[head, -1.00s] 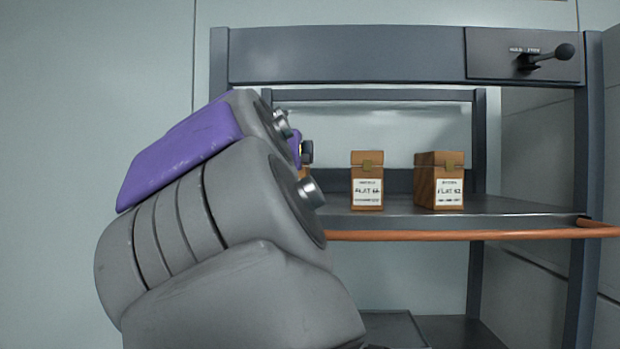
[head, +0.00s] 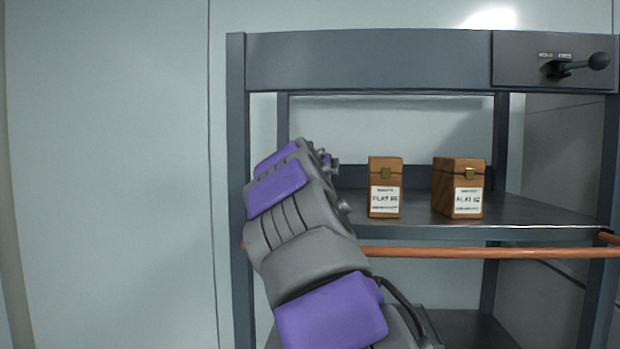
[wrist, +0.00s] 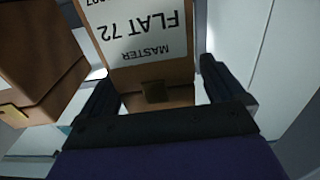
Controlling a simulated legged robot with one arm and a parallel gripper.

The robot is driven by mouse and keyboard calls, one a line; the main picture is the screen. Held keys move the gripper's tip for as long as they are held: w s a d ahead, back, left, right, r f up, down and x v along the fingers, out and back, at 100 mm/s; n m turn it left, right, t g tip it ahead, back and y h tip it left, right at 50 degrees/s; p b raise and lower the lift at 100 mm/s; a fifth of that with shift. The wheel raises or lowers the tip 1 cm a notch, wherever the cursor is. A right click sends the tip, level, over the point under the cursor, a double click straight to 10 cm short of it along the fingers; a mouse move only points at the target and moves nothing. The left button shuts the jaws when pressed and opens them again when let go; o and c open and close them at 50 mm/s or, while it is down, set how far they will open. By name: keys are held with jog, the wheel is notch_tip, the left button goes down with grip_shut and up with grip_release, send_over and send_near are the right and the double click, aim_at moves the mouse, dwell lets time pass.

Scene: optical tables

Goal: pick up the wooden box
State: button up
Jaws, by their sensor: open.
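In the wrist view, a brown wooden box (wrist: 152,80) with a white label reading "MASTER FLAT 72" appears upside down, with a brass latch near its edge. My gripper (wrist: 157,68) is open, with one dark finger on each side of this box; whether they touch it I cannot tell. This box is hidden behind my arm in the head view. Two more wooden boxes stand upright on the shelf in the head view: a narrow one (head: 385,187) in the middle, its label seeming to read FLAT 66, and a wider one (head: 458,188) at right, FLAT 62.
Another wooden box (wrist: 38,55) is close to the left finger in the wrist view. The grey metal shelf (head: 535,215) has an orange rail (head: 480,253) along its front and a crossbeam (head: 370,60) above. A lever (head: 580,65) is at upper right.

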jog(key=shift+w+p, duration=0.35)
jog(key=shift+w, duration=0.75)
jog(key=shift+s, duration=0.25)
jog(key=shift+c, duration=0.2)
jog(key=shift+w, duration=0.15)
jog(key=c, duration=1.4)
jog(key=shift+r, duration=0.25)
